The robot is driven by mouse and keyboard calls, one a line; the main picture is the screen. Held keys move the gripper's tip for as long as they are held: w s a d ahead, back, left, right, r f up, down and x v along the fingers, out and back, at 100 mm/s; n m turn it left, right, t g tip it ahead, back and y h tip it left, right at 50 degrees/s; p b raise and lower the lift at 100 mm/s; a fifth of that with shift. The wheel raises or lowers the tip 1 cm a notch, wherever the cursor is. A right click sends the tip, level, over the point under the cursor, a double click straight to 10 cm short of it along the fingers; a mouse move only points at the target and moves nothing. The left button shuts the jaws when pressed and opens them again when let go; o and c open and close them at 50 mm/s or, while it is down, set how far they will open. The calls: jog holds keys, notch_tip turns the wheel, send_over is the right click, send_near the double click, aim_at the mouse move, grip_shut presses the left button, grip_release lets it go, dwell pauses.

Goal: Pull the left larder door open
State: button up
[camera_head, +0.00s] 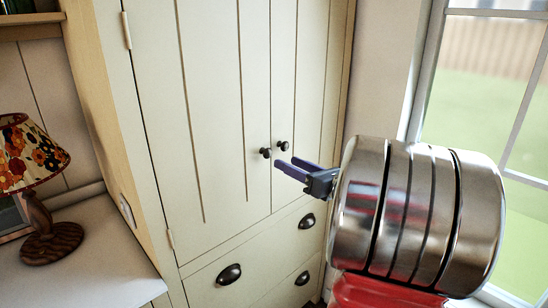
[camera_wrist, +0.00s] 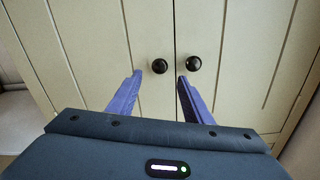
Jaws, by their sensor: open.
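The cream left larder door (camera_head: 205,100) is shut, flush beside the right larder door (camera_head: 300,90). Its dark round knob (camera_head: 265,153) sits near the middle seam; in the wrist view the left knob (camera_wrist: 159,66) shows just left of the seam. The right door's knob (camera_head: 284,145) also shows in the wrist view (camera_wrist: 193,63). My gripper (camera_head: 285,164) is open, with two blue fingers in front of the doors. In the wrist view the gripper (camera_wrist: 158,76) has its fingertips short of the knobs, with the left knob between them and the right knob beyond the right fingertip. Nothing is held.
Drawers with dark cup handles (camera_head: 229,274) lie below the doors. A worktop (camera_head: 85,255) with a floral lamp (camera_head: 30,160) stands at the left. A window (camera_head: 490,110) is at the right. The space in front of the left door looks clear.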

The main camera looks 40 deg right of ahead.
aim_at(270, 154)
jog(key=w, duration=0.7)
jog(key=shift+w+a, duration=0.15)
jog(key=shift+w, duration=0.05)
jog(key=shift+c, duration=0.4)
grip_shut()
